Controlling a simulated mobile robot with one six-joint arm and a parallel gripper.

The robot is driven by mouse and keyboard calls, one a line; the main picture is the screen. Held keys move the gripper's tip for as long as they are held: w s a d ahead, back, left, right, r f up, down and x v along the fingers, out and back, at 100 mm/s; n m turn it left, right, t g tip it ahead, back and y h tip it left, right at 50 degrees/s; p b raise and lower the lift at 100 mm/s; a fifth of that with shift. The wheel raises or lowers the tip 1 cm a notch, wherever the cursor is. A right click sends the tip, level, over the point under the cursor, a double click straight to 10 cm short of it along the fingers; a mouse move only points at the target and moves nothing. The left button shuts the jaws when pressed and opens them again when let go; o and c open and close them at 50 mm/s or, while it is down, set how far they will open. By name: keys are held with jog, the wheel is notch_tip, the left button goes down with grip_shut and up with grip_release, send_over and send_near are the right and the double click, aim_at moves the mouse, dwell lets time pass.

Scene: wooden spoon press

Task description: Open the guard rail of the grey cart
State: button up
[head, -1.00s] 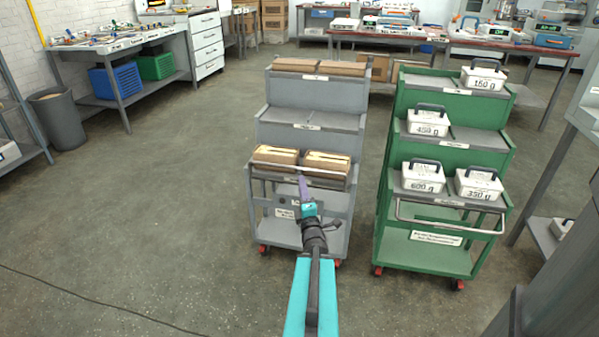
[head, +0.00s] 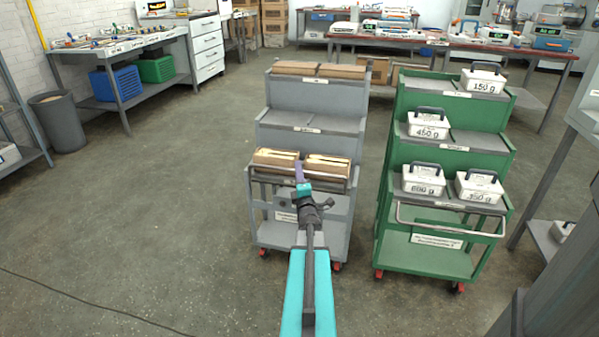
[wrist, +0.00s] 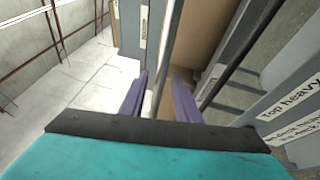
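The grey cart (head: 310,96) stands ahead of me, a stepped trolley with several tiers. Its guard rail (head: 328,177) is a thin bar across the front of the lowest loaded tier, in front of the brown boxes (head: 274,158). My gripper (head: 298,168) is at the middle of this rail. In the wrist view, the two purple fingers of my gripper (wrist: 160,95) are apart. A light grey bar (wrist: 170,50), which looks like the rail, runs between them; I cannot tell whether they touch it. The rail appears raised across the front of the tier.
A green cart (head: 440,200) with several labelled white weights stands close on the right, with a narrow gap between. The floor at left is clear apart from a thin cable. A workbench (head: 130,50) and a bin (head: 58,122) stand further left.

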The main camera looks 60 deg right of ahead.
jog(key=shift+w+d+r, duration=0.1)
jog(key=shift+w+d, duration=0.15)
jog(key=shift+d, duration=0.05)
jog(key=shift+c, duration=0.4)
grip_shut()
jog(key=shift+d, duration=0.1)
